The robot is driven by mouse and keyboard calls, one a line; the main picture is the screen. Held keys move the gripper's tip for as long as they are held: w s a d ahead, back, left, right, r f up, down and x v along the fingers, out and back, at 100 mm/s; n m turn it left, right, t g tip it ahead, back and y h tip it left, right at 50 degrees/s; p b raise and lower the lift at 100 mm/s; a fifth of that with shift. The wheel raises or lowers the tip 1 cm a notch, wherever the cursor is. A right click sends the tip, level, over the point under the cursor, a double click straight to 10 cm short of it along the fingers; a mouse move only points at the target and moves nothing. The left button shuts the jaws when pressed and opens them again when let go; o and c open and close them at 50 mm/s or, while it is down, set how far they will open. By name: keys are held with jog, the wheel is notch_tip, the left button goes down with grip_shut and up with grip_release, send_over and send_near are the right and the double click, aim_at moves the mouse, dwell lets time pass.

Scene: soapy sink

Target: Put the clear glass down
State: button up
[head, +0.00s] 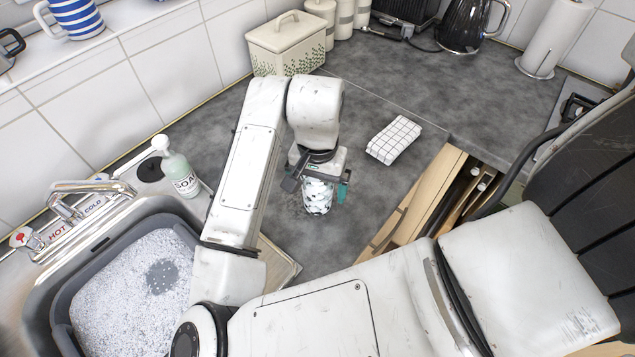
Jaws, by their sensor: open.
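The clear glass (318,198) stands upright on the grey countertop, with white and dark patches of suds or pattern showing on it. My gripper (318,190) is right above and around the glass's upper part. Its jaws are open, one finger at the left and a teal-tipped one at the right. The gripper body hides the top of the glass. I cannot tell whether either finger touches it.
A folded checked cloth (394,139) lies right of the glass. A soap bottle (177,168) stands by the sink (75,270), which holds suds. A bread bin (287,42) is at the back. An open drawer (425,195) is at the counter's front edge. Counter between is clear.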

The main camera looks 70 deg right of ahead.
notch_tip(320, 180, up, 12)
jog(key=shift+r, duration=0.2)
dwell(0.4)
jog(key=shift+f, duration=0.1)
dwell(0.5)
